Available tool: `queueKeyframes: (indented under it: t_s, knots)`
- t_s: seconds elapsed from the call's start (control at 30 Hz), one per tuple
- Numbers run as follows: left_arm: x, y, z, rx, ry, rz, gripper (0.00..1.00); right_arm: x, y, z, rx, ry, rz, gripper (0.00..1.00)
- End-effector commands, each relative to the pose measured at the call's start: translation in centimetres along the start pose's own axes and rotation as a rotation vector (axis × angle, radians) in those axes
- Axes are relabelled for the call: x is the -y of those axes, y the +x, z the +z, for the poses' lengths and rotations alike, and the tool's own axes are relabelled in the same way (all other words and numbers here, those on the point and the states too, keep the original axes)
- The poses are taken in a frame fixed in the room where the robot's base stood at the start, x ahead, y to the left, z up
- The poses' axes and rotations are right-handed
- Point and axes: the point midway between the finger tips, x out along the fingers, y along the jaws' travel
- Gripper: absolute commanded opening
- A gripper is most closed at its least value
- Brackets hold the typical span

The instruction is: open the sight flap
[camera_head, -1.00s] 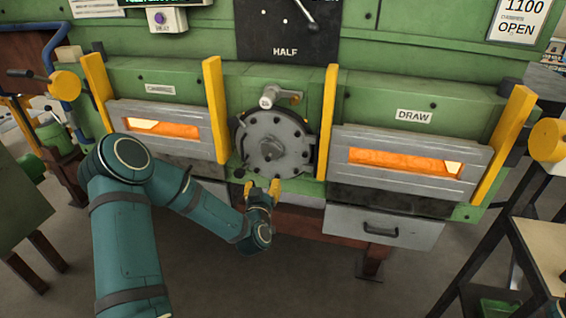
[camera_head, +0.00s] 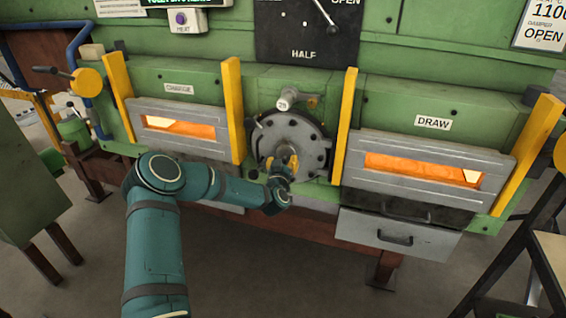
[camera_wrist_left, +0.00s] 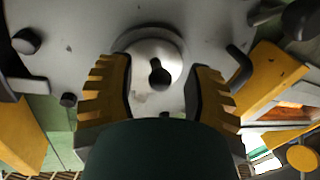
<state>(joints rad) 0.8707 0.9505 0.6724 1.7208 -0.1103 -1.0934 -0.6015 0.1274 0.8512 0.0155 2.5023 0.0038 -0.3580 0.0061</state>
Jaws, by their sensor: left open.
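A round grey plate (camera_head: 313,137) with bolts around its rim sits between the two furnace doors; it appears to be the sight flap. A light handle (camera_head: 295,102) is above it. In the wrist view the plate (camera_wrist_left: 215,35) fills the background, with a silver round boss (camera_wrist_left: 148,50) and a dark keyhole-shaped part at its middle. My left gripper (camera_head: 283,166) is in front of the plate's lower part and hides some of it. Its yellow fingers (camera_wrist_left: 160,88) are open, one each side of the boss; contact cannot be told. My right gripper is out of view.
Yellow upright bars (camera_head: 343,125) stand either side of the plate. The charge door (camera_head: 180,142) and draw door (camera_head: 420,180) show orange glow through slots. A grey drawer (camera_head: 398,238) is below right. A dark stand is at the right edge.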

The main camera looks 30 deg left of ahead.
Motion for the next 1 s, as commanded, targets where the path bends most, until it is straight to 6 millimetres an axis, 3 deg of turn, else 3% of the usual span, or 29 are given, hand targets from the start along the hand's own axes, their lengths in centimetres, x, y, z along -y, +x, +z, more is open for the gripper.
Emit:
queueKeyframes:
  t_s: [0.3,0.33,0.47,1.0]
  knots:
    - [-0.03,0.22,-0.03,0.000,0.000,0.001,0.52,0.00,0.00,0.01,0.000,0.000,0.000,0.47]
    - [-0.03,0.22,-0.03,0.000,0.000,0.001,0.47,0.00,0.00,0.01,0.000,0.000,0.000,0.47]
    - [-0.02,0.21,-0.03,0.000,0.000,0.001,0.02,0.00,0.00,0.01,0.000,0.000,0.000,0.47]
    - [-0.33,0.16,-0.03,0.006,-0.046,-0.001,0.00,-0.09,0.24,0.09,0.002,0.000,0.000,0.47]
